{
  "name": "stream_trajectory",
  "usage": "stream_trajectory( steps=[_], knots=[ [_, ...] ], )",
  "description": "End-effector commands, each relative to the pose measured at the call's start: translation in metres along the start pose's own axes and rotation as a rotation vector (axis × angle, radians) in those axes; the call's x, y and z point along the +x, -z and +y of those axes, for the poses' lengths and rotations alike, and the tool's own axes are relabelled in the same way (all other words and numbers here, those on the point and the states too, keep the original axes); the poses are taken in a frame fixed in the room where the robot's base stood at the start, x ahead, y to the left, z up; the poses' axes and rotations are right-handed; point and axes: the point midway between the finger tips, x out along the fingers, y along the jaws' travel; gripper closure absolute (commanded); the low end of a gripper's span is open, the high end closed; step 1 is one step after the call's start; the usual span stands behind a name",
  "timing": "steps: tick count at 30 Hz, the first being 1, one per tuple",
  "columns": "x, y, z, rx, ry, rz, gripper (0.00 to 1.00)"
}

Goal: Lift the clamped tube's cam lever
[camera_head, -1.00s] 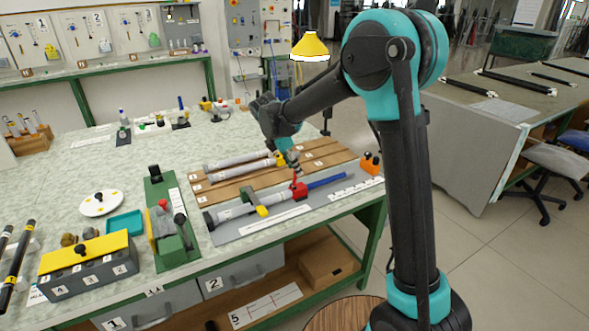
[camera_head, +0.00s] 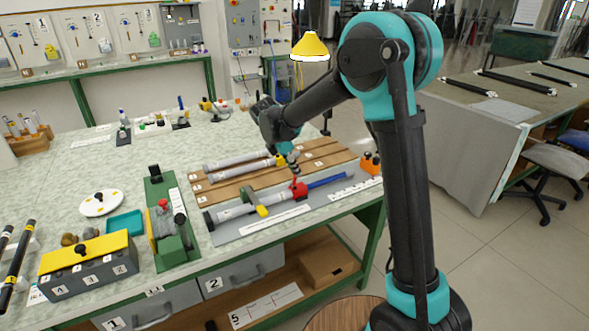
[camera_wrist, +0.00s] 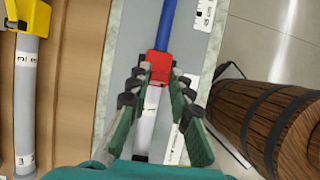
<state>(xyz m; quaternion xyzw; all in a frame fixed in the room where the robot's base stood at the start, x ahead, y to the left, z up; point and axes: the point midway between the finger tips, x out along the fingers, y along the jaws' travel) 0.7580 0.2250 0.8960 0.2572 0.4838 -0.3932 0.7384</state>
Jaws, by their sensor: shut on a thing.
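The clamped tube, a grey tube (camera_head: 236,212) with a blue section (camera_head: 327,180), lies on a grey plate beside the bench edge. A red clamp (camera_head: 299,188) with its cam lever sits where the grey and blue parts meet. In the wrist view the red clamp (camera_wrist: 158,66) lies between and just beyond the fingertips, with the blue rod (camera_wrist: 167,25) running up from it. My gripper (camera_wrist: 158,88) is shut on the red cam lever, its fingers well apart. The lever itself is mostly hidden. In the head view my gripper (camera_head: 293,168) is over the clamp, partly blocking it.
A wooden board (camera_head: 330,148) with grey tubes and a yellow fitting (camera_head: 281,159) lies just behind. An olive support with a yellow lever (camera_head: 262,211) holds the tube further left. An orange-and-black item (camera_head: 370,163) stands at the right corner. A green fixture (camera_head: 168,215) is at left.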

Motion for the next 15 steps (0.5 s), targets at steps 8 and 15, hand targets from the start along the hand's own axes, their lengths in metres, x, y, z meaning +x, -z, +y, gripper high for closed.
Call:
stream_trajectory(
  steps=[8,15],
  knots=[
    [-0.005,0.014,0.000,-0.003,-0.001,-0.166,1.00],
    [-0.006,0.015,0.000,0.001,-0.001,-0.197,1.00]
  ],
)
